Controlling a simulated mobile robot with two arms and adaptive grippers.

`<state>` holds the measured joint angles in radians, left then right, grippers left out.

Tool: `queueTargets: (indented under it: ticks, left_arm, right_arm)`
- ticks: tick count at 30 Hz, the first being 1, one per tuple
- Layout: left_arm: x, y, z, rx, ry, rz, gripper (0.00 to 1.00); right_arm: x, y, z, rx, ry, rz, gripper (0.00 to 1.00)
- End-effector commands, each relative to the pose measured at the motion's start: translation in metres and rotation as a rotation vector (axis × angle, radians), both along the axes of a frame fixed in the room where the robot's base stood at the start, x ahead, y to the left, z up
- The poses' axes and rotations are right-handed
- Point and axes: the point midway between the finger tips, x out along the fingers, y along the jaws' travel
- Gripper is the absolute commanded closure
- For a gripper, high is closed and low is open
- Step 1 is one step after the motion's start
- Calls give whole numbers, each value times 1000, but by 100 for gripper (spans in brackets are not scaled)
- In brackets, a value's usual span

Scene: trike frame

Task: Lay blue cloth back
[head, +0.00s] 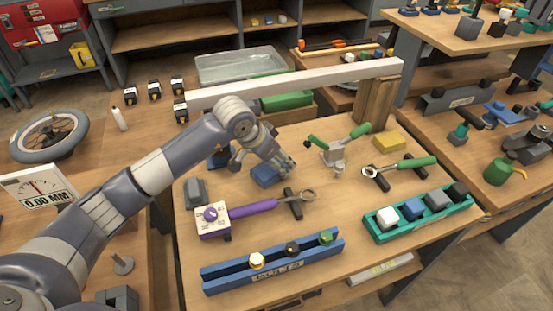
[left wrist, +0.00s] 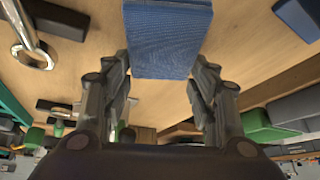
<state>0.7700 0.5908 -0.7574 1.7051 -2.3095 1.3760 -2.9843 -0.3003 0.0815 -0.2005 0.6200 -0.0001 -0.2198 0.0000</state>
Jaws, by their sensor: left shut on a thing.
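The blue cloth (head: 264,177) is a small folded block near the middle of the wooden bench (head: 335,205). The gripper is shut on the cloth. I cannot tell whether the cloth touches the bench top. My right gripper is not in view.
A purple-handled wrench (head: 250,207) lies in front of the cloth. The blue bolts rack (head: 275,268) and green tray (head: 420,214) stand nearer the front. A green-handled clamp (head: 335,155) stands right of the gripper. A pale beam (head: 300,82) spans behind.

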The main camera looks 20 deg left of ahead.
Motion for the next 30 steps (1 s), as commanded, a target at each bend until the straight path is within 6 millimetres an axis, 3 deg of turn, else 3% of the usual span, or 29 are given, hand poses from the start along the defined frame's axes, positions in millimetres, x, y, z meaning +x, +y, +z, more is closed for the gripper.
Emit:
queueTargets:
  ticks: [14,15,17,30]
  left_arm:
    - [0,0,-9,1,-2,0,93]
    - [0,0,-7,1,-2,0,38]
    - [0,0,-7,1,-2,0,27]
    - [0,0,-3,0,-1,-1,27]
  right_arm:
    - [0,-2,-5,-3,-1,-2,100]
    - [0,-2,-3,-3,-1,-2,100]
    - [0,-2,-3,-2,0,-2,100]
    - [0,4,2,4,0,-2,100]
